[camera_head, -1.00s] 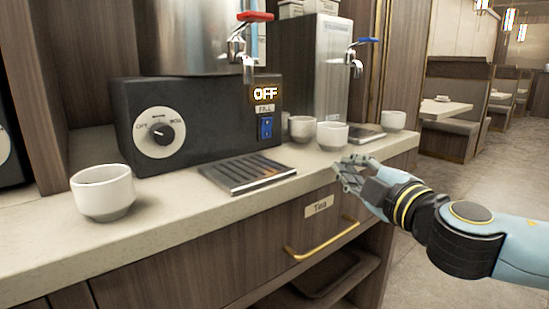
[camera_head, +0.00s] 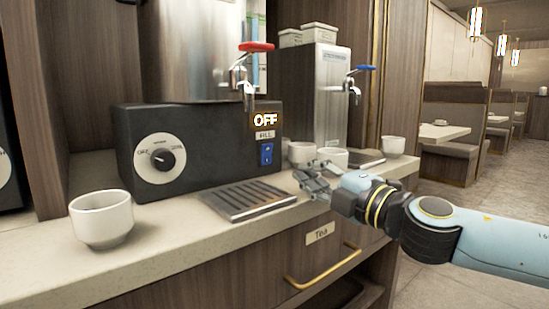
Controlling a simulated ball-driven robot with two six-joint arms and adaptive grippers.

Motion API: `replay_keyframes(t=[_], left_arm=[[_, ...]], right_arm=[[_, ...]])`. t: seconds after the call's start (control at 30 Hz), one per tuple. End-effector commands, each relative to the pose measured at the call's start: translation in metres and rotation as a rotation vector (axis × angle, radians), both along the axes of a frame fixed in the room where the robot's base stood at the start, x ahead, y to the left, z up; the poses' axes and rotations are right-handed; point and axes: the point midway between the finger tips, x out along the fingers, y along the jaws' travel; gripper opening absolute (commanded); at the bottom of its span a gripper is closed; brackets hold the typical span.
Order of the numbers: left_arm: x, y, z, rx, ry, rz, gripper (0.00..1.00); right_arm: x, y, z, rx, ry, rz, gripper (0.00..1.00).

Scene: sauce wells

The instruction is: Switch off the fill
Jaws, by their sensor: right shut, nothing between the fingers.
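The blue fill rocker switch (camera_head: 266,154) is on the front of the black boiler base (camera_head: 205,150), under a small label that appears to read FILL. A display (camera_head: 265,120) above it reads OFF. A dial (camera_head: 160,159) is at the left of the same front. My right gripper (camera_head: 305,183) is shut and empty. In the picture it is right of and below the switch, apart from it, near the right end of the drip tray (camera_head: 250,209). It partly covers a white cup (camera_head: 333,156) behind it. My left gripper is not in view.
A white cup (camera_head: 102,219) stands at the counter's left. More cups stand behind my gripper, with one (camera_head: 393,146) at the far right. A red-handled tap (camera_head: 243,75) overhangs the drip tray. A drawer labelled Tea (camera_head: 319,234) with a brass handle is below the counter.

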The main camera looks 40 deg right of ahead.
Motion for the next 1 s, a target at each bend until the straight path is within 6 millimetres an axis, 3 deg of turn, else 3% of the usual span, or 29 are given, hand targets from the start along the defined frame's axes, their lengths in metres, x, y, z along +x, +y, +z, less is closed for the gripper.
replay_keyframes(t=[0.2, 0.3, 0.57, 0.77, 1.0], left_arm=[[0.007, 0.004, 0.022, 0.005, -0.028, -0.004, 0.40], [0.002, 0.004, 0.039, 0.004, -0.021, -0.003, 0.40], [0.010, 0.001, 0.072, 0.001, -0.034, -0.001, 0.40], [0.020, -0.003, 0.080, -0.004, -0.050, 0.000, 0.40], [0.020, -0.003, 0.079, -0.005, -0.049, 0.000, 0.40]], right_arm=[[0.036, 0.003, 0.014, 0.013, -0.010, -0.001, 0.00], [0.050, 0.003, 0.019, 0.011, -0.009, -0.002, 0.00], [0.083, 0.008, 0.020, 0.006, -0.009, 0.004, 0.00], [0.099, 0.009, 0.017, 0.002, -0.006, 0.003, 0.00], [0.101, 0.009, 0.014, 0.002, -0.004, 0.004, 0.00]])
